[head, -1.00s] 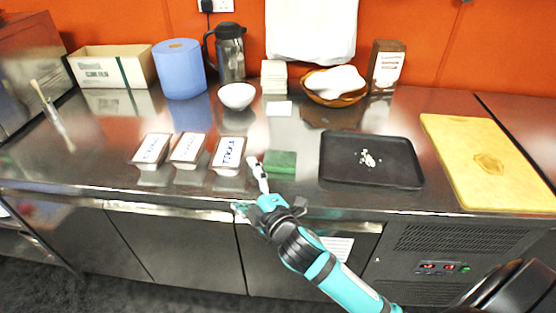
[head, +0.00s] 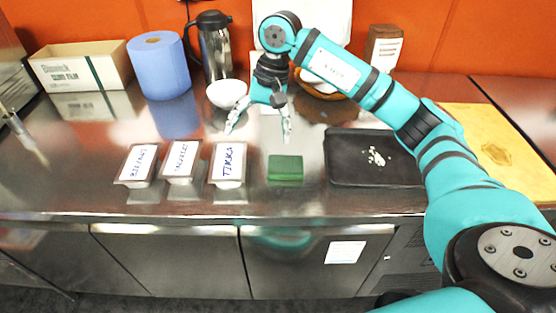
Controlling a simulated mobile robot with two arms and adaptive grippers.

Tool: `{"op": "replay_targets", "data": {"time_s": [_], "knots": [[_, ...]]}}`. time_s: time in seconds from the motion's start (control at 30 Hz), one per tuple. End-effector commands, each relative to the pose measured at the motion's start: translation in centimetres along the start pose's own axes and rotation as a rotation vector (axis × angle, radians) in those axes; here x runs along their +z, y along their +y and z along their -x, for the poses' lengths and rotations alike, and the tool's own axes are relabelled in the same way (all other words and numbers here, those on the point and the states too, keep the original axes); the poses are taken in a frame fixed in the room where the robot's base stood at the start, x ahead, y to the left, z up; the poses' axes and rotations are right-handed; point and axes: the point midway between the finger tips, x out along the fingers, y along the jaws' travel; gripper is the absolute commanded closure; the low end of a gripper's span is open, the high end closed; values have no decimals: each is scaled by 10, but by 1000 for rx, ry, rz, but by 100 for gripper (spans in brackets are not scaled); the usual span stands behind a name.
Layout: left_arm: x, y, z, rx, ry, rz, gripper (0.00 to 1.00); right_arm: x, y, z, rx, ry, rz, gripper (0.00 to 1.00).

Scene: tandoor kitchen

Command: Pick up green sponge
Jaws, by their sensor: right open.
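The green sponge (head: 285,169) lies flat on the steel counter, between the labelled tubs and the black tray. My right gripper (head: 259,131) is above the counter, behind the sponge in the picture and apart from it. Its fingers are spread wide and point down, with nothing between them. My left gripper does not show.
Labelled tubs (head: 229,164) stand left of the sponge. A black tray (head: 350,172) with white bits lies to its right. A white bowl (head: 226,94), a steel jug (head: 214,50), a blue roll (head: 158,66) and a yellow board (head: 497,150) are further off. Counter in front of the sponge is clear.

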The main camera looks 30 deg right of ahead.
Motion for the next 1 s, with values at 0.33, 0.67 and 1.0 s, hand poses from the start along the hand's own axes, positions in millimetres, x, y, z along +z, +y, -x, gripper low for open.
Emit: {"op": "replay_targets", "data": {"time_s": [0.33,0.67,1.0], "knots": [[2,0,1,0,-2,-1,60,-31,60,26,229,97,28,0],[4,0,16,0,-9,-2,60,-38,75,-41,225,96,27,0],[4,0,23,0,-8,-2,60,-42,82,-76,222,99,28,0]]}}
